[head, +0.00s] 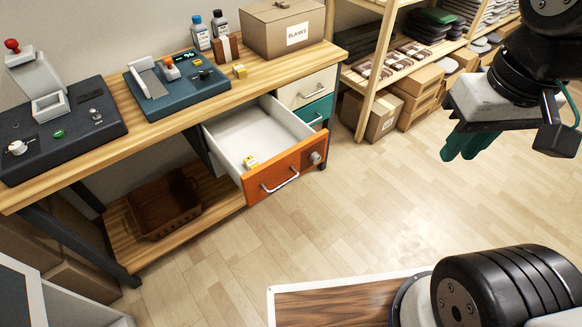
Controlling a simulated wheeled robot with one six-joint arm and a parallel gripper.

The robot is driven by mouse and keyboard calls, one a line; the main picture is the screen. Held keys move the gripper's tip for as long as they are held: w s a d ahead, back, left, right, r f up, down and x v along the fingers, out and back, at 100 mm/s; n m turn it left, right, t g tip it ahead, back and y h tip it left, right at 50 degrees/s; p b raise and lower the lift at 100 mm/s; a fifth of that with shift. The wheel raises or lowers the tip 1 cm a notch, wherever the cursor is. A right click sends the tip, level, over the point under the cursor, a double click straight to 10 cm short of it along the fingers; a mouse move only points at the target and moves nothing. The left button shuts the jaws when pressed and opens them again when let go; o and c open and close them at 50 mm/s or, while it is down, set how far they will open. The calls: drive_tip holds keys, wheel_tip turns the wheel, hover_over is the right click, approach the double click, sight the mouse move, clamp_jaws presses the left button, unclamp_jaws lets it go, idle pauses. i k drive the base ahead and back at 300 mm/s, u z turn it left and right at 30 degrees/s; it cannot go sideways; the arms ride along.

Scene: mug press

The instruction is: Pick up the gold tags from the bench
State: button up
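A small gold tag piece (239,71) lies on the wooden bench top (275,70), just right of the blue machine. Another small gold and white piece (250,162) lies inside the open drawer (235,133), near its orange front; whether it is one tag or several is too small to tell. My gripper (463,143), with teal fingers, is raised at the right over the floor, well away from the bench and drawer. Its fingers overlap in this view, so their gap is unclear. Nothing shows held in it.
The orange drawer front (285,170) juts out over the floor. The blue machine (177,84), dark machine (62,128), bottles (200,33) and cardboard box (285,28) stand on the bench. Shelves (385,70) with cartons stand behind. The middle floor is clear.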

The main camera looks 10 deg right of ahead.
sight(239, 70)
drive_tip(key=z, duration=0.95)
drive_tip(key=i, duration=3)
drive_tip(key=u, duration=2.15)
